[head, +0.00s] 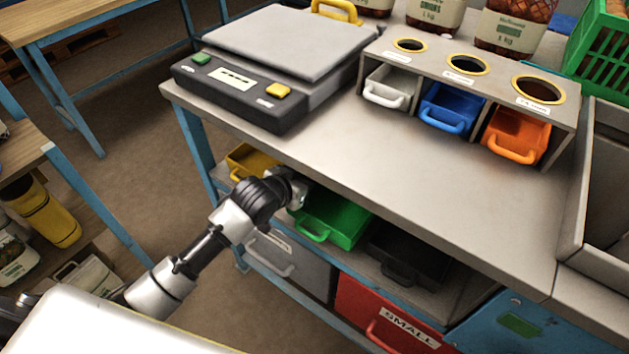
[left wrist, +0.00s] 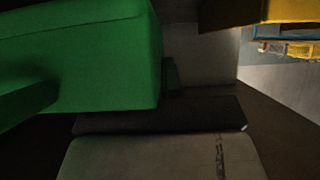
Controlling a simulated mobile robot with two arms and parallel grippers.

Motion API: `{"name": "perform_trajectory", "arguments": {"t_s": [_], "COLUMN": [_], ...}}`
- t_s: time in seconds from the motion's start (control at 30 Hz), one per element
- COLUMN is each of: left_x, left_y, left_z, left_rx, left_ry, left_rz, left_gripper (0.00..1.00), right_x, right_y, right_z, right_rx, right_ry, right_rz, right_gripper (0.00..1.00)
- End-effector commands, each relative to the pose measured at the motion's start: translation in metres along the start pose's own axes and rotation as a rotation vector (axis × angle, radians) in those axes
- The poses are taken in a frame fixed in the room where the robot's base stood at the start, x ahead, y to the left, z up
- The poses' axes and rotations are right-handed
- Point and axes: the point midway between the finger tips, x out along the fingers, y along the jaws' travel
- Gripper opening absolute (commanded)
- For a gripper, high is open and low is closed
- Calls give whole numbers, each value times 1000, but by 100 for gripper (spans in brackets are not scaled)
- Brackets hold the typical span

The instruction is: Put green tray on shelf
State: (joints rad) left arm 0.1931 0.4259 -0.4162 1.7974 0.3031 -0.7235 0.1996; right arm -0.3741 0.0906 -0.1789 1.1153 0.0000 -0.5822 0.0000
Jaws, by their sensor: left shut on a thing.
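The green tray (head: 335,219) is at the shelf (head: 368,263) below the table top, between a yellow tray and a black tray, with its handle facing out. My left gripper (head: 300,193) is at the tray's left edge, shut on the tray. Its fingertips are partly hidden under the table edge. In the left wrist view the green tray (left wrist: 85,60) fills the upper left, very close. Whether the tray rests on the shelf or is held just above it, I cannot tell. My right gripper is not in view.
A yellow tray (head: 252,162) is left of the green one, a black tray (head: 408,254) right. Below are a grey bin (head: 285,262) and a red bin (head: 385,318). The table top (head: 420,180) overhangs, bearing a scale (head: 262,80) and a rack with white, blue and orange drawers.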

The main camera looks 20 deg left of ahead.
Motion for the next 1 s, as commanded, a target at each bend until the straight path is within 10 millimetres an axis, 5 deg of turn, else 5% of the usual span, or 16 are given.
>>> {"name": "perform_trajectory", "arguments": {"t_s": [0.27, 0.53, 0.93, 1.0], "left_x": [33, 49, 51, 50], "left_y": [0, 1, 0, 0], "left_z": [-17, 12, 16, 16], "left_rx": [1, 0, 0, 1], "left_ry": [1, 0, 0, -1], "left_rz": [0, 1, 0, 0], "left_gripper": [0, 0, 0, 14], "right_x": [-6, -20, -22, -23], "right_y": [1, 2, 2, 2], "right_z": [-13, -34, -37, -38], "right_rx": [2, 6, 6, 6], "right_ry": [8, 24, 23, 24], "right_rz": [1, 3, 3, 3], "right_gripper": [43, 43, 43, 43]}}
